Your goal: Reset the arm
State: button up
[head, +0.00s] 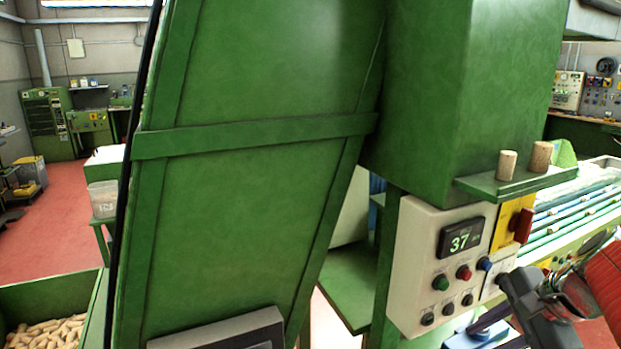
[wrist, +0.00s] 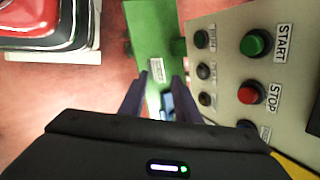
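My gripper (wrist: 160,77) shows in the wrist view with its two dark fingers apart and nothing between them. It is beside the light control panel (wrist: 225,85). The green START button (wrist: 256,43) and the red STOP button (wrist: 252,92) lie to the right of the fingers, apart from them. In the head view my arm comes in at the lower right, in front of the panel's lower right side. The panel (head: 415,235) also shows there, with a display reading 37.
Two corks (head: 507,165) stand on a green shelf (head: 520,183) above the panel. A yellow plate with a red switch (head: 523,225) is close to my arm. A large green conveyor housing (head: 245,150) fills the middle. A green bin (head: 90,300) of corks is lower left.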

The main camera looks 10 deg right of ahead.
jog(key=s+a+f+n+h, duration=0.1)
jog(key=s+a+n, duration=0.2)
jog(key=a+n, duration=0.6)
jog(key=s+a+f+n+h, duration=0.1)
jog(key=s+a+n, duration=0.2)
jog(key=a+n, duration=0.5)
jog(key=shift+a+f+n+t+h, duration=0.3)
jog(key=shift+a+n, duration=0.1)
jog(key=shift+a, duration=0.45)
jog(key=shift+s, duration=0.1)
dwell(0.8)
